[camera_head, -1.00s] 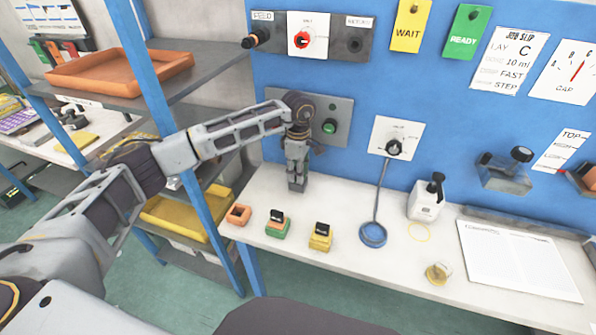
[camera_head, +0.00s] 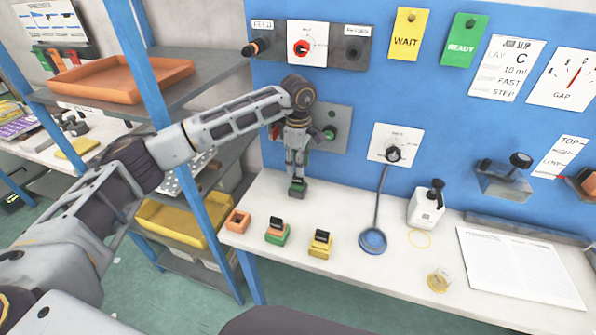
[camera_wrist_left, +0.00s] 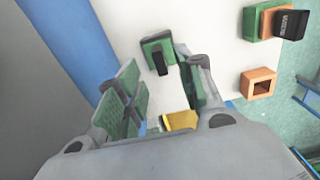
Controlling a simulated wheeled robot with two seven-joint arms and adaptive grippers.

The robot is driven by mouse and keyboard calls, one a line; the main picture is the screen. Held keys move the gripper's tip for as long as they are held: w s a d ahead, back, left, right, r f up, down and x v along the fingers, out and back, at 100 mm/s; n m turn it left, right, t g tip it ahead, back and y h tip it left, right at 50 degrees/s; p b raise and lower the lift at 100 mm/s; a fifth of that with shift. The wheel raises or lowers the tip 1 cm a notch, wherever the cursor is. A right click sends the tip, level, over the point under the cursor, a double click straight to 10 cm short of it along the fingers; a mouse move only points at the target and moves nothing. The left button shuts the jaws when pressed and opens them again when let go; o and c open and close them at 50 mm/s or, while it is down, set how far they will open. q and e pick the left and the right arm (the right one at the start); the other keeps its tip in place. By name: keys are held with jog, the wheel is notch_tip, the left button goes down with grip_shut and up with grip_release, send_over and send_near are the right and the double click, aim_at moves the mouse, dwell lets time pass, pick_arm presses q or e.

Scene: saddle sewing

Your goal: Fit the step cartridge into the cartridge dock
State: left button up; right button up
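My left gripper (camera_head: 296,172) is upright above the back left of the bench. In the left wrist view, its fingers (camera_wrist_left: 160,92) stand apart with nothing held between them. A green block with a black upper part (camera_wrist_left: 157,54) stands on the bench beyond the fingertips; its green side (camera_head: 298,187) shows just under the gripper in the head view. A green holder (camera_head: 277,237) carries an orange piece with a black top. A yellow holder (camera_head: 320,246) carries a black-topped piece. An orange holder (camera_head: 238,221) is empty. I cannot tell which piece is the step cartridge, or identify the dock.
A grey wall plate (camera_head: 338,117) with a green button is partly behind my arm. A blue round pad (camera_head: 373,240), a white bottle (camera_head: 426,206) and a paper sheet (camera_head: 520,263) are to the right. Blue shelf posts (camera_head: 160,100) and a yellow tray (camera_head: 185,218) are left.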

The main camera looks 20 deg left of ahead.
pick_arm(q)
jog(key=shift+r, duration=1)
jog(key=shift+s, duration=0.1)
